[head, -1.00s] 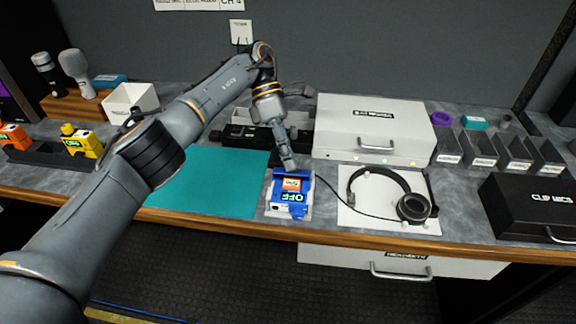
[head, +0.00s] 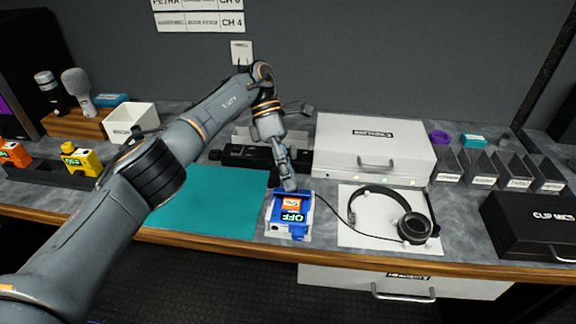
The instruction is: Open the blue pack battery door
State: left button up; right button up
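The blue pack (head: 290,213) lies on a light base on the counter, with a display reading OFF and an orange patch above it. A blue flap-like part shows at its front edge; I cannot tell whether this is the battery door or how far it is open. My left gripper (head: 289,185) points down at the pack's far edge, very close to or touching it. Its fingers look close together, but their gap is too small to make out. My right gripper is not in view.
A teal mat (head: 212,205) lies left of the pack. Headphones (head: 404,222) rest on a white sheet to the right, their cable running near the pack. A white case (head: 372,150) stands behind. Yellow (head: 82,160) and orange packs (head: 14,155) stand at far left.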

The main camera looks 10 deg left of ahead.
pick_arm(q)
notch_tip(320, 180, up, 10)
jog(key=shift+f, duration=0.15)
dwell(0.3)
